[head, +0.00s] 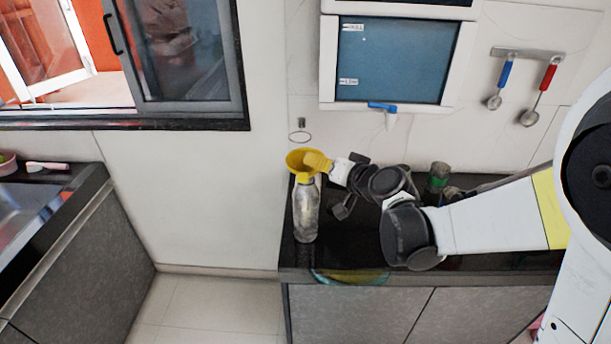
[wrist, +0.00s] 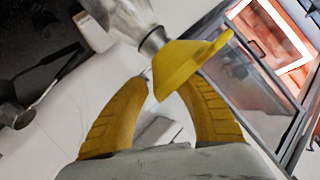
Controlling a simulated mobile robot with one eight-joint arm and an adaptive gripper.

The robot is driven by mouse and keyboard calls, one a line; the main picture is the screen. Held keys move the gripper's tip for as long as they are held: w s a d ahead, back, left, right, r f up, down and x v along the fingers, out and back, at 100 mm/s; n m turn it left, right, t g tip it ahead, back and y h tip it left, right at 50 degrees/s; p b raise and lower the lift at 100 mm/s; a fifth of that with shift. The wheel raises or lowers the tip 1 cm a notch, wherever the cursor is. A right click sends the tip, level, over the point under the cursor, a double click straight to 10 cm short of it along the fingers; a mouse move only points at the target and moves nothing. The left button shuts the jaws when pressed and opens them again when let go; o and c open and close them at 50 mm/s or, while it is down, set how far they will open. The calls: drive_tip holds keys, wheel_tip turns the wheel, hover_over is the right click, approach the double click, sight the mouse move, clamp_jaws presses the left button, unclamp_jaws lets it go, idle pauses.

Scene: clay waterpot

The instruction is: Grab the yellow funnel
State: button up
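The yellow funnel (head: 296,158) sits on top of a clear bottle (head: 306,212) at the left end of the dark counter. In the wrist view the funnel (wrist: 192,62) is tilted in the picture, with its wide rim towards the fingers and its narrow part at the bottle (wrist: 122,18). My gripper (head: 312,160) has yellow fingers and is right beside the funnel from the right. In the wrist view my gripper (wrist: 163,87) has its fingers apart, with the funnel's edge at the gap between the tips. I cannot tell whether a finger touches it.
A green-labelled jar (head: 438,177) stands behind my arm on the counter (head: 345,235). Dark pans (wrist: 40,75) show at the left of the wrist view. A blue-handled ladle (head: 505,75) and a red-handled ladle (head: 545,80) hang on the wall. The floor at left is clear.

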drive_tip(key=shift+w+a+f, duration=0.1)
drive_tip(key=shift+w+a, duration=0.05)
drive_tip(key=shift+w, duration=0.05)
drive_tip(key=shift+s, duration=0.1)
drive_tip(key=shift+c, duration=0.5)
clamp_jaws()
